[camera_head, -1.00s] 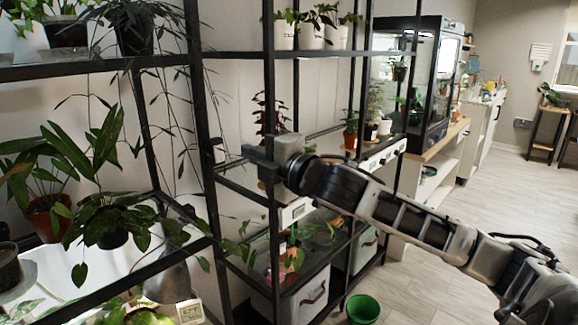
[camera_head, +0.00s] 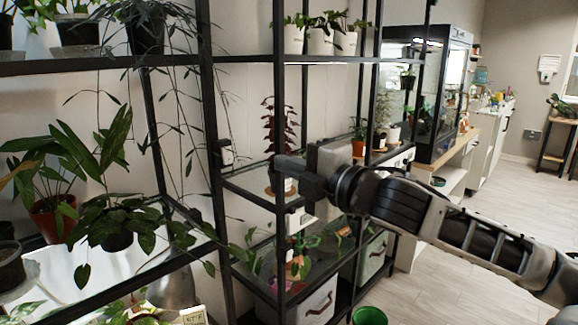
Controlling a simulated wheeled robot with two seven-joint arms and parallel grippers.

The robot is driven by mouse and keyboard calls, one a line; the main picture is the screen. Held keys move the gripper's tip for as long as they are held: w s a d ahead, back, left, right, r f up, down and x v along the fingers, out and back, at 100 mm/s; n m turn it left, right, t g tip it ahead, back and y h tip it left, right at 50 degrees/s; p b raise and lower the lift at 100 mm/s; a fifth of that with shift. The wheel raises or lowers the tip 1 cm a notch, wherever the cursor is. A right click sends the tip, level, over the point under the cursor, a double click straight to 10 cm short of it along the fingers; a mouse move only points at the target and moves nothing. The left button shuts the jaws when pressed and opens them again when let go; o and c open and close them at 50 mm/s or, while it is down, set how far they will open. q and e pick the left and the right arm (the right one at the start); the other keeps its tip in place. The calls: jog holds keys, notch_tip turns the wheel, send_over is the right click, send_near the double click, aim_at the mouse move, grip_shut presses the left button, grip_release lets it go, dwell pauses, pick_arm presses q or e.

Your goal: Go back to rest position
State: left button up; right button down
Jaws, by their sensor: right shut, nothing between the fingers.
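My right gripper (camera_head: 288,168) is in the middle of the head view, on an arm that comes in from the right. Its fingers point left and are shut, with nothing held. It shows in front of the black shelf rack (camera_head: 215,190), covering part of a middle shelf. I cannot tell how far it is from the rack. My left gripper is not in view.
A dark-red plant (camera_head: 282,130) stands behind the gripper. A broad-leaved plant (camera_head: 85,165) fills the left shelf. A green pot (camera_head: 370,316) is on the floor below. A glass cabinet (camera_head: 430,100) stands behind. Open floor (camera_head: 470,225) lies to the right.

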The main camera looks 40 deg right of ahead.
dwell(0.3)
jog(key=s+f+m+g+h, duration=0.15)
jog(key=f+m, duration=0.25)
jog(key=f, duration=0.8)
jog(key=s+f+m+g, duration=0.2)
jog(key=f+m, duration=0.3)
jog(key=f, duration=0.7)
jog(key=s+a+f+m+g+y, duration=0.1)
jog(key=s+a+f+m+g, duration=0.1)
jog(key=s+a+f+m, duration=0.2)
jog(key=s+a+f+m+g+y, duration=0.1)
jog(key=s+a+f+m+g, duration=0.1)
jog(key=s+a+f+m, duration=0.2)
jog(key=s+a+f, duration=0.3)
jog(key=a+f, duration=0.5)
jog(key=a, duration=0.3)
jog(key=shift+s+a+f+y, duration=0.3)
jog(key=shift+s+a+y, duration=0.05)
jog(key=shift+a, duration=0.05)
